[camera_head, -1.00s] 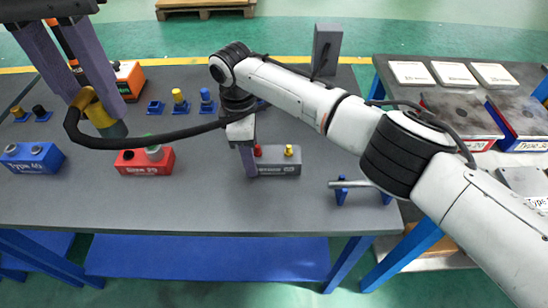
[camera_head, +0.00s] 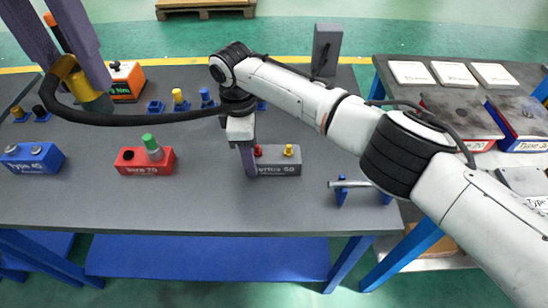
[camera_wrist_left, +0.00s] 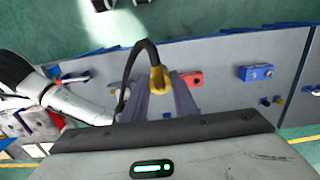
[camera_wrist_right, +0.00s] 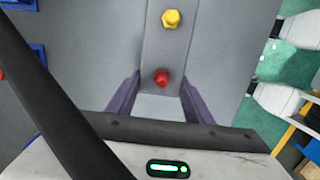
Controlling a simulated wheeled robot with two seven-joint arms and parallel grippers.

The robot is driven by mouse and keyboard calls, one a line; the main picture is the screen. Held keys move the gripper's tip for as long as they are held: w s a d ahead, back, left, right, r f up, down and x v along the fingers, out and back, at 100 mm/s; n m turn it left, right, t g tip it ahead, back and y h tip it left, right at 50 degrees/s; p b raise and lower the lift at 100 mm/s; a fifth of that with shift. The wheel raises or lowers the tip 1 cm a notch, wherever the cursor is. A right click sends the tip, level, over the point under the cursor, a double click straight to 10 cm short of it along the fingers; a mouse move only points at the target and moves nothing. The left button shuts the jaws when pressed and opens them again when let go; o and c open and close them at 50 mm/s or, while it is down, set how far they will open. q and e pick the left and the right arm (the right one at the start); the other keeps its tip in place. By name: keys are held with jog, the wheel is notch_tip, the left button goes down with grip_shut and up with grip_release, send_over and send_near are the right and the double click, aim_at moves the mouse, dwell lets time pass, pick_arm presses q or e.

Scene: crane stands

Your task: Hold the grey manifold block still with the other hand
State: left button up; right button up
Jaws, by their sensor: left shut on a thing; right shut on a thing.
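The grey manifold block (camera_head: 280,168) stands on the dark table with a red and a yellow fitting on top. It also shows in the right wrist view (camera_wrist_right: 166,45). My right gripper (camera_head: 249,162) comes down at its left end and is shut on it, one finger along each side. My left gripper (camera_head: 78,78) is above the table's left part, shut on a yellow hose fitting (camera_head: 94,96). A black hose (camera_head: 130,119) runs from that fitting across to my right wrist; its far end is not clear.
A red block (camera_head: 143,168) with a green-topped fitting and a blue block (camera_head: 32,160) stand left of the manifold. Small blue holders (camera_head: 155,106) line the back with an orange box (camera_head: 127,82). A metal bar (camera_head: 350,184) on blue supports lies right. The table's front is bare.

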jog(key=o, duration=1.3)
jog(key=shift+o, duration=0.2)
jog(key=shift+r, duration=0.1)
pick_arm(q)
notch_tip(320, 180, up, 2)
jog(key=p, duration=0.3)
jog(key=shift+r, duration=0.25)
jog(key=shift+r+p, duration=0.65)
jog(key=shift+r, duration=0.1)
pick_arm(e)
notch_tip(320, 180, up, 16)
jog(key=shift+a, duration=0.45)
